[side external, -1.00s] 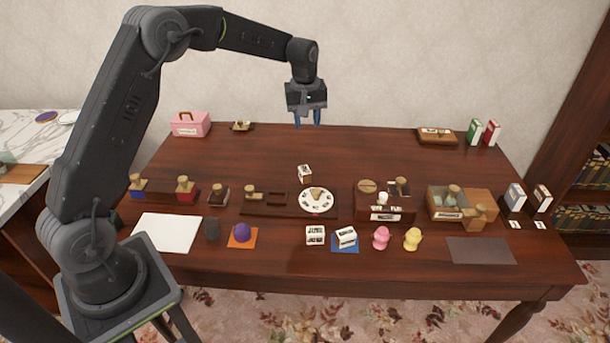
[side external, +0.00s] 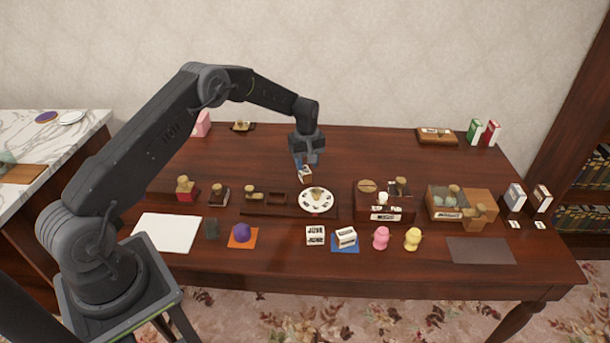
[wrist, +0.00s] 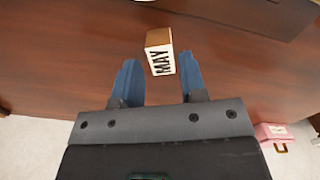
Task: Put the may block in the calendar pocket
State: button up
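The may block (side external: 305,174), a small white and wooden cube, sits on the table behind the round white dial (side external: 317,211). In the wrist view its MAY face (wrist: 161,62) shows between the blue fingertips. My gripper (side external: 307,162) is open and low over the block, a finger to each side with gaps. The fingers (wrist: 159,70) do not appear to touch it. A dark wooden stand (side external: 289,211) with recesses lies in front of the block, beside the dial. I cannot tell for sure which recess is the calendar pocket.
Lettered blocks (side external: 315,236) stand at the front, one on a blue mat (side external: 345,249). A wooden box (side external: 385,217) and pink (side external: 381,238) and yellow (side external: 412,239) figures are to the right. A white sheet (side external: 166,233) lies front left.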

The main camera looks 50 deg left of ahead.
aim_at(307, 174)
notch_tip(307, 174, down, 5)
jog(key=shift+d+f, duration=0.1)
jog(key=shift+d, duration=0.05)
jog(key=c, duration=0.6)
